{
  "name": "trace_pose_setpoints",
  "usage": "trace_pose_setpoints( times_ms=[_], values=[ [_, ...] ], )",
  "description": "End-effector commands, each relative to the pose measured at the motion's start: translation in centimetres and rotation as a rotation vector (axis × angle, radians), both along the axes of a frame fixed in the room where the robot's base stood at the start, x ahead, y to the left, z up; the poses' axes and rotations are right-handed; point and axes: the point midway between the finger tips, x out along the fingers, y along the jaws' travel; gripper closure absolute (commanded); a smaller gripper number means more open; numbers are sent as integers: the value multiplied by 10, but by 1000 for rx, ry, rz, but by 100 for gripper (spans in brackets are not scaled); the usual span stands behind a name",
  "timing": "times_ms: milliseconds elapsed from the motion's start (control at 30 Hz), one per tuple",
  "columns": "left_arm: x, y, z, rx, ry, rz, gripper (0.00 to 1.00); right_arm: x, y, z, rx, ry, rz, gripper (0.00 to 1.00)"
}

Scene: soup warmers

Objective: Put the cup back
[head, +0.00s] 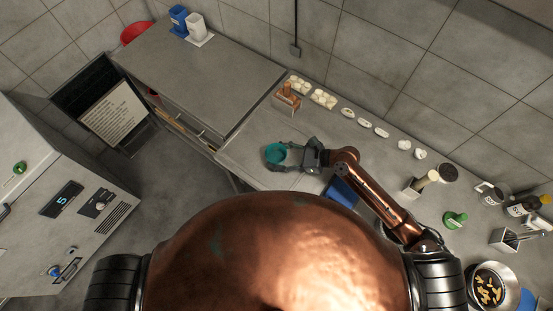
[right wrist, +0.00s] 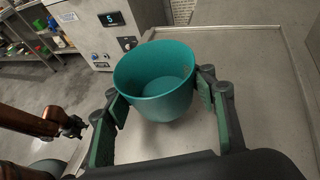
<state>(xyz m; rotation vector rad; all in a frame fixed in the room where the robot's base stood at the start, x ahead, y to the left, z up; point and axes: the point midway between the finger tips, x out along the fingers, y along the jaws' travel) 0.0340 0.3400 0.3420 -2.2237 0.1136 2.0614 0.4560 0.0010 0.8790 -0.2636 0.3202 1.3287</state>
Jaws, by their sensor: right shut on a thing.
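The teal cup (head: 276,154) is upright between the fingers of my right gripper (head: 292,157), near the front edge of the grey counter (head: 247,150). In the right wrist view the round, empty cup (right wrist: 155,80) sits between both finger pads of the right gripper (right wrist: 160,100), which is shut on it. The counter's bare surface (right wrist: 250,60) lies behind and below it; I cannot tell the height of the cup above it. My left gripper (right wrist: 72,127) shows small at the left of the right wrist view, too small to tell its state.
A brown box (head: 287,100) and white trays (head: 323,98) stand behind the cup. A blue item (head: 342,191) lies to its right. A small green object (head: 455,219) and a metal pot (head: 488,285) are further right. The higher steel cabinet top (head: 205,75) is mostly clear.

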Motion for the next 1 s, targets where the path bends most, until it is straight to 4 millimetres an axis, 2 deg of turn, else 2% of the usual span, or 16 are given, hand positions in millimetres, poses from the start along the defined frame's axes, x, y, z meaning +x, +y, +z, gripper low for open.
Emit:
trace_pose_setpoints(
  times_ms=[200,600,633,900,1000],
  values=[
    [-3,0,-9,1,4,0,60,2,0,-31,-1,2,-3,76],
    [-2,0,-8,1,4,0,60,1,0,-36,1,2,-2,76],
    [-2,0,-8,1,4,0,60,1,0,-35,0,1,-2,49],
    [-2,0,-8,0,3,0,60,1,0,-35,-1,2,-2,31],
    [-2,0,-8,0,3,0,60,1,0,-35,-1,2,-2,31]
  ],
)
